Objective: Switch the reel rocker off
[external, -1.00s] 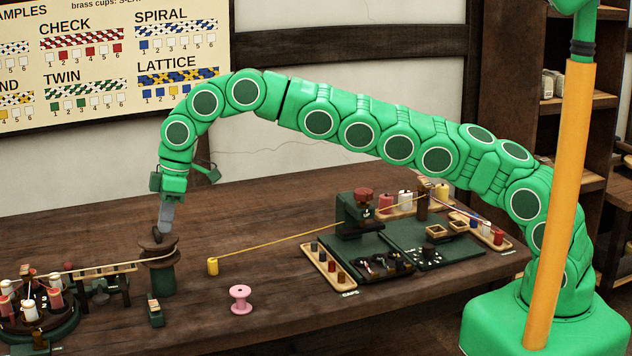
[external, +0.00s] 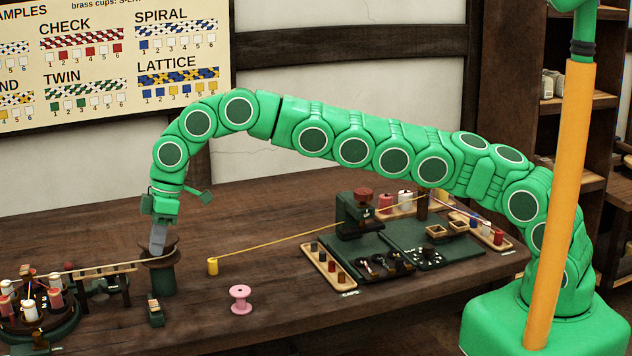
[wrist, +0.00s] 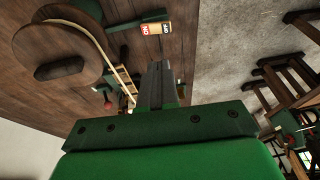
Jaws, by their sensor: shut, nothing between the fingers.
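The reel rocker is a small dark green box (external: 155,315) on the table, in front of the reel (external: 163,281). In the wrist view the rocker (wrist: 156,28) shows a red ON part and a paler OFF part; which side is pressed down I cannot tell. The brown-topped reel is at the upper left of the wrist view (wrist: 62,42). My gripper (external: 158,246) points down, shut and empty, at the near side of the reel top and above the rocker. In the wrist view my fingers (wrist: 165,75) lie below the rocker, apart from it.
A carousel of spools (external: 32,310) and a rack (external: 105,274) are to the left. A cord runs to the reel. A green station (external: 358,216) stands back right.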

